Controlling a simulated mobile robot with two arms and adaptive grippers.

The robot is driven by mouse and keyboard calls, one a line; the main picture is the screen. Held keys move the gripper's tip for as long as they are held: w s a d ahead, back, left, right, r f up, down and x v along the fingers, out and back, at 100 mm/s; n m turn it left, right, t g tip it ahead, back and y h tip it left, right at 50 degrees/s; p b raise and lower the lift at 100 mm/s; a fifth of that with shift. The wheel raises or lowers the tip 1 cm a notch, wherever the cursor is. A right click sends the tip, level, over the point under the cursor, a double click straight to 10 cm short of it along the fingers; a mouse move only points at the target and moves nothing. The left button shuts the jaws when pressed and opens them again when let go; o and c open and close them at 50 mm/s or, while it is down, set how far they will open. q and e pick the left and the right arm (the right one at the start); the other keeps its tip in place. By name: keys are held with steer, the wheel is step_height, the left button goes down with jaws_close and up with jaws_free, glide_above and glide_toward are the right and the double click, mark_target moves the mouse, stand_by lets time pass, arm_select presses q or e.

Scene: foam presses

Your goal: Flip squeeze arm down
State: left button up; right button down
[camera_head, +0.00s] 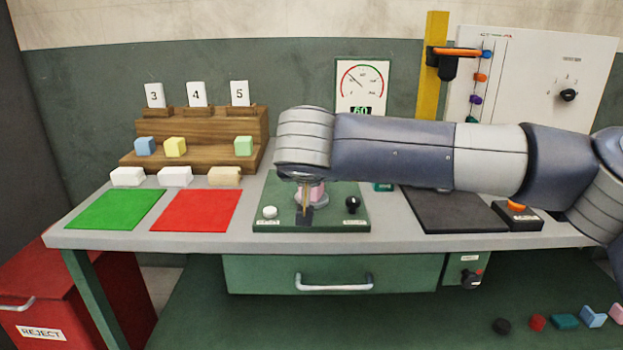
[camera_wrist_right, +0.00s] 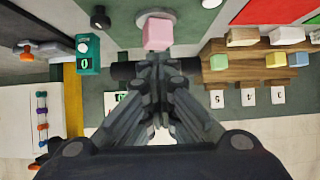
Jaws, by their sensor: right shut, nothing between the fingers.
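The green press base (camera_head: 345,205) stands on the bench in the head view, with a white button and a black knob on it. A pink foam block (camera_head: 317,192) sits on its grey plate; it also shows in the right wrist view (camera_wrist_right: 157,34). My left gripper is out of view.
My right arm covers the bench's back. A stepped wooden rack (camera_head: 240,158) with foam blocks stands left, behind the green mat (camera_head: 115,209) and red mat (camera_head: 196,210). A dark mat (camera_head: 450,212) lies right. A yellow post (camera_head: 432,70) and gauge (camera_head: 361,85) stand behind.

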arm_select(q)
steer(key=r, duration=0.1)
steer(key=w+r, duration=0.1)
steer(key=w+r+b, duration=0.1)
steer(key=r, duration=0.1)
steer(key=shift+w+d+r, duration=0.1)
arm_select(e)
steer(key=s+f, duration=0.2)
steer(key=s, duration=0.7)
steer(key=shift+s, duration=0.3)
